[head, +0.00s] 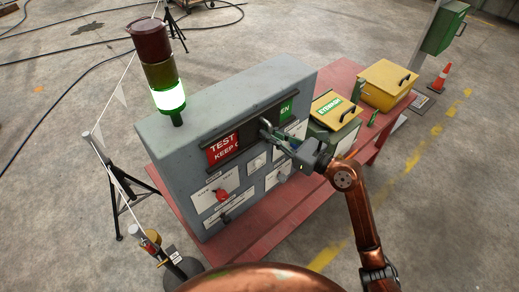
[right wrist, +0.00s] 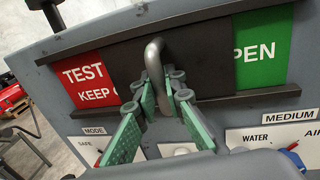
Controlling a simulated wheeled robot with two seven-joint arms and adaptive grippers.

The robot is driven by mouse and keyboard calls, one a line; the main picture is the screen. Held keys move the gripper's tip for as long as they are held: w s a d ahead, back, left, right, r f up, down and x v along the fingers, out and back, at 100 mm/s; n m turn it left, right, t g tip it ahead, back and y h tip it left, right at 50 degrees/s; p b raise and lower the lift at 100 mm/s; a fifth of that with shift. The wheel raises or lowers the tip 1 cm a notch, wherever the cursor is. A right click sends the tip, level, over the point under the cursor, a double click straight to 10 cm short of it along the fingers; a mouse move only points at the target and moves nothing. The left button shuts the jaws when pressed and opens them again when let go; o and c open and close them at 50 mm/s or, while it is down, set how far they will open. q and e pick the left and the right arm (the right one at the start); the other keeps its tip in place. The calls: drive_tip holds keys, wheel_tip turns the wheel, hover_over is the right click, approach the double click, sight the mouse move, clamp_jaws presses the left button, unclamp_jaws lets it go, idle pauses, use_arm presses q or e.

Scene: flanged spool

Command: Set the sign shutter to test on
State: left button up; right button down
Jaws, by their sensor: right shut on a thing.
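The sign shutter (head: 248,132) is a dark plate in rails across the front of a grey cabinet (head: 230,88). In the right wrist view the shutter (right wrist: 205,62) stands between the red TEST / KEEP sign (right wrist: 88,76) and the green sign (right wrist: 262,48). It covers the end of the red wording and the first letter before "PEN". Its grey bar handle (right wrist: 154,62) stands out from the plate. My right gripper (right wrist: 165,92) has its green-padded fingers shut on the lower part of this handle; in the head view the gripper (head: 272,133) reaches in from the right. My left gripper is not in view.
A stack light (head: 168,97) on the cabinet glows green. Below the shutter are labelled controls, including a red knob (head: 222,195). Green and yellow boxes (head: 385,85) share the red table (head: 345,75). A rope barrier with a tripod stand (head: 118,185) runs along the left.

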sight(276, 118)
drive_tip(key=w+d+b, duration=0.1)
drive_tip(key=w+d, duration=0.1)
drive_tip(key=w+d+b, duration=0.2)
drive_tip(key=shift+d, duration=0.4)
drive_tip(key=shift+w+d+r, duration=0.1)
drive_tip(key=shift+w+d, duration=0.2)
drive_tip(key=shift+d, duration=0.05)
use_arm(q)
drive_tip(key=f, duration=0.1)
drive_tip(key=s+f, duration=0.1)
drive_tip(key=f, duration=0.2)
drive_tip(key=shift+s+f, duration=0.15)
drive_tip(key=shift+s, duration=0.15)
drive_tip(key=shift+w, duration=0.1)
use_arm(e)
drive_tip(key=c, duration=2)
unclamp_jaws()
drive_tip(key=shift+w+d, duration=0.1)
drive_tip(key=shift+d, duration=0.05)
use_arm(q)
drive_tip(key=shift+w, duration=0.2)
